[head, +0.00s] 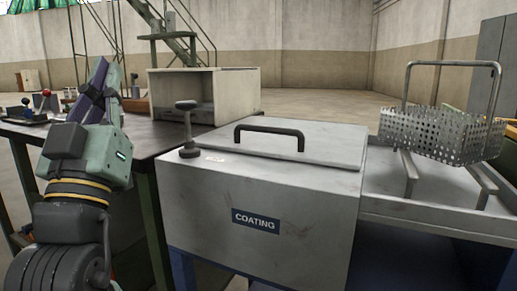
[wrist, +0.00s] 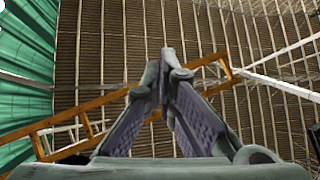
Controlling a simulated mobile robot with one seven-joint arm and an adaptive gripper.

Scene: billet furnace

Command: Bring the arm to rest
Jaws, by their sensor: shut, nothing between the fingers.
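My gripper (head: 100,72) is at the left of the head view, raised and pointing up beside the dark workbench. In the wrist view my gripper (wrist: 165,62) has its fingertips together, with nothing between them. The finger closer to the head camera partly hides the other one in the head view.
A grey box labelled COATING (head: 256,221), its handled lid closed, stands right of my arm. A perforated basket (head: 437,138) sits on rails at the right. An open-fronted cream box (head: 236,95) and small coloured knobs (head: 46,93) are on the workbench (head: 140,140).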

